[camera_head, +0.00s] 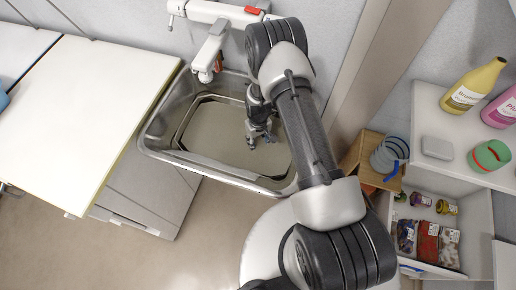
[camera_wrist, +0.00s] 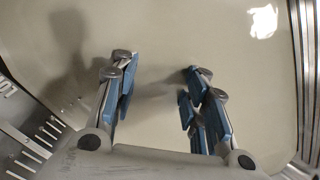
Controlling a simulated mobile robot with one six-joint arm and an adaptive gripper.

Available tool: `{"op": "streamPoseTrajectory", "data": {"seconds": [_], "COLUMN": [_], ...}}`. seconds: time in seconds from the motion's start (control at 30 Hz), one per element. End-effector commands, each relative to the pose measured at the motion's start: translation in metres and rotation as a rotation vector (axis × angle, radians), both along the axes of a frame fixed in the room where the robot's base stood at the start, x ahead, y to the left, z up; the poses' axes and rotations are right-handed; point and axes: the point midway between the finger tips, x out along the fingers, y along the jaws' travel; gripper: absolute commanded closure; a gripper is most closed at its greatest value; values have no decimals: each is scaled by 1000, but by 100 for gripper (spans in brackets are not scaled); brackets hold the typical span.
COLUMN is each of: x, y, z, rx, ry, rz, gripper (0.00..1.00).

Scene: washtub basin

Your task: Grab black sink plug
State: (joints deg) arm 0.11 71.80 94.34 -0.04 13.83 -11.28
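My gripper (camera_head: 260,140) is down inside the metal washtub basin (camera_head: 225,173), toward its right side. In the wrist view my gripper (camera_wrist: 158,75) has its blue-padded fingers apart, with a clear gap between them. I see nothing held in the gap. Below the fingers is a smooth grey-beige surface with dark, soft shadows of the gripper. I cannot make out the black sink plug in either view; the fingers and arm cover part of the basin.
A white faucet (camera_head: 208,60) hangs over the basin's back edge. A white countertop (camera_head: 85,100) lies to the left. A shelf with a yellow bottle (camera_head: 473,85) and an open drawer (camera_head: 470,240) of small packages stand to the right. The basin's steel walls surround my gripper.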

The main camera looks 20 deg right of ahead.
Motion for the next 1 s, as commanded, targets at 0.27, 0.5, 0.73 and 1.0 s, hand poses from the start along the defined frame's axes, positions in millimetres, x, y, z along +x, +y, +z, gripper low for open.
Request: {"op": "streamPoseTrajectory", "data": {"seconds": [0.27,0.5,0.73,1.0], "x": [0,0,0,0], "y": [1,1,1,1], "z": [-14,-14,-14,-14], "rx": [-1,-1,-1,-1], "ry": [-1,-1,-1,-1], "rz": [1,1,1,1], "gripper": [60,73,88,100]}}
